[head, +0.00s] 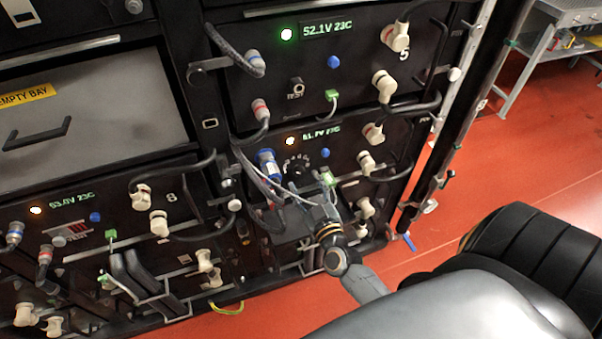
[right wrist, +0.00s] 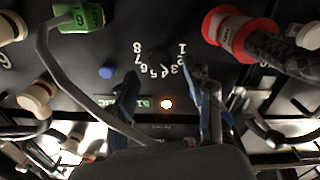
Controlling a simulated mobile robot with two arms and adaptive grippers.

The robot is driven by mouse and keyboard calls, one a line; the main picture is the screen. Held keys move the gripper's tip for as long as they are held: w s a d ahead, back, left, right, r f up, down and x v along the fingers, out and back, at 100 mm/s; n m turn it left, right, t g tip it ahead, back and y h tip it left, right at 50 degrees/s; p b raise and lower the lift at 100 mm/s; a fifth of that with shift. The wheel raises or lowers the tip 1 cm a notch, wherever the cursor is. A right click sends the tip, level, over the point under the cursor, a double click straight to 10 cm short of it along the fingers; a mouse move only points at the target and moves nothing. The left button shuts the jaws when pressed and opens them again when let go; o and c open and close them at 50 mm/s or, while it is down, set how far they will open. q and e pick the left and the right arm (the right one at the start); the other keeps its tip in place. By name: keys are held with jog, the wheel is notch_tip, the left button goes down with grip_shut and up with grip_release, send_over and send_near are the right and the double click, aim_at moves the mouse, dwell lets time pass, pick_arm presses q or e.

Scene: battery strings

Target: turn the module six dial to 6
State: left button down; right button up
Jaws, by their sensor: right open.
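The module six dial (head: 297,165) is a small black knob ringed with white numbers on the dark panel under module five. In the right wrist view the dial (right wrist: 160,62) sits just beyond and between my fingertips, with numbers 1 to 8 around it. I cannot tell which number it points to. My right gripper (head: 308,190) is open in front of module six, just below the dial. In the right wrist view its two blue-grey fingers (right wrist: 165,78) are spread apart, apparently with nothing between them. My left gripper is not in view.
An orange light (right wrist: 166,104) is lit. Loose cables hang nearby. Module five (head: 300,75) is above; red floor (head: 500,165) is open at right.

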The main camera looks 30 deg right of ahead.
aim_at(300, 173)
jog(key=shift+x, duration=1.95)
grip_shut()
